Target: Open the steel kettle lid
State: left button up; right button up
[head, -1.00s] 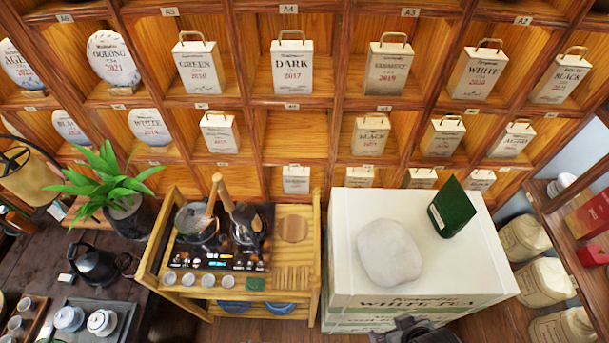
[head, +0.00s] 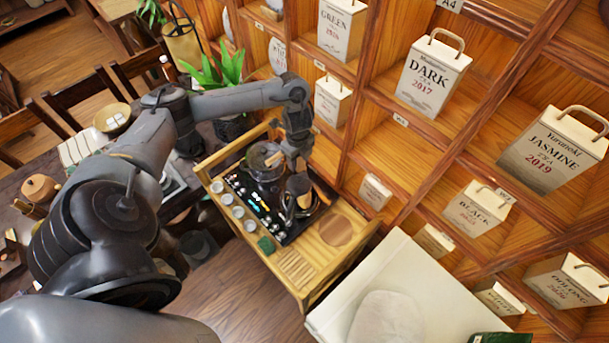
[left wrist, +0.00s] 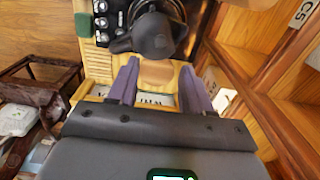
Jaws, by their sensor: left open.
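The steel kettle (head: 299,197) stands on the dark stove panel (head: 240,205) of the wooden tea cart. It looks dark, and my left gripper partly covers it. A glass pot (head: 264,158) stands beside it, to the left. My left gripper (head: 297,162) points down over the cart, close to the kettle. In the left wrist view the open fingers (left wrist: 160,70) are empty, and a dark kettle (left wrist: 153,35) is just beyond their tips. I cannot tell whether its lid is open or shut. My right gripper is not in view.
A white crate (head: 420,285) with a round pale cake (head: 385,318) stands at the lower right. Shelves (head: 470,120) rise behind the cart. A plant (head: 222,75) stands at its left.

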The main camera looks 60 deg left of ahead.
aim_at(300, 178)
pick_arm(q)
notch_tip(300, 178, down, 10)
jog(key=shift+w+d+f, duration=0.1)
jog(key=shift+f, duration=0.05)
dwell(0.4)
jog(key=shift+c, duration=0.4)
grip_shut()
